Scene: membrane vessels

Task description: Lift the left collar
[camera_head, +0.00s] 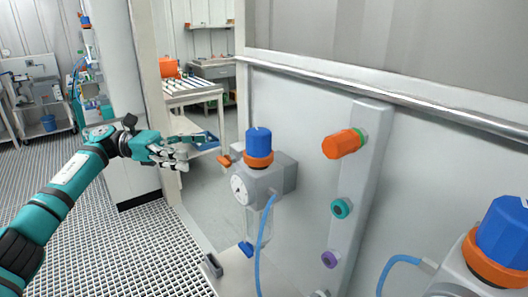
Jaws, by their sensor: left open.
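The left collar (259,159) is an orange ring around the base of a blue cap (258,140), on top of a grey vessel head (270,182) with a round gauge. The head is mounted by the pale wall panel, near the middle of the view. My left gripper (196,153) is open and empty. In the picture it is left of the collar, with its fingers pointing right and a visible gap between them. My right gripper is not in view.
A second orange collar (487,262) under a blue cap (506,232) is at the lower right. An orange handle (226,161) sticks out left of the left head. A blue hose (262,245) hangs below it. An orange knob (342,144) is on the panel. A white table (196,97) stands behind.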

